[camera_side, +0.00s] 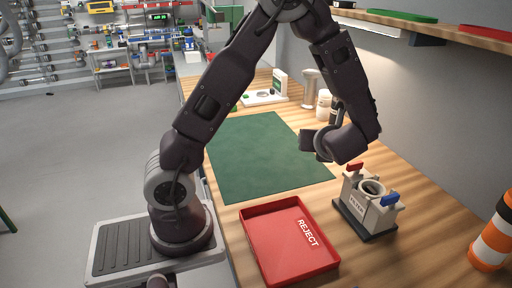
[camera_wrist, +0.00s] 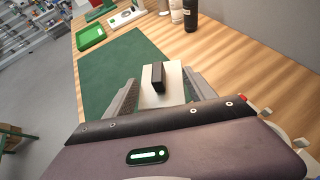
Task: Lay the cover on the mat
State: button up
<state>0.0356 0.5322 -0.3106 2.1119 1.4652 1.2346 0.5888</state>
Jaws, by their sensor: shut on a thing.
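The cover (camera_wrist: 174,90) is a pale plate with a black block-shaped handle on top. In the wrist view it sits between the two fingers of my gripper (camera_wrist: 160,88), which is shut on it. The green mat (camera_side: 255,155) lies flat on the bench, and it also shows in the wrist view (camera_wrist: 105,68) beyond and left of the cover. In the side view my gripper (camera_side: 308,141) is above the bench near the mat's right edge. The cover cannot be made out clearly there. The height of the cover above the bench is hard to tell.
A filter housing (camera_side: 357,208) with an open round top and red and blue clips stands right of the mat. A red REJECT tray (camera_side: 275,250) lies in front. Bottles (camera_side: 323,103) and a white stand (camera_side: 265,98) are at the back. The mat looks bare.

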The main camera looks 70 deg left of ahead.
jog(key=w+r+m+t+h, duration=0.2)
jog(key=w+m+t, duration=0.1)
jog(key=w, duration=0.1)
jog(key=n+g+y, duration=0.1)
jog(key=n+g, duration=1.3)
send_over(270, 163)
notch_tip(270, 163, down, 9)
notch_tip(270, 163, down, 9)
jog(key=shift+s+r, duration=0.1)
jog(key=o, duration=1.8)
jog(key=shift+r, duration=0.1)
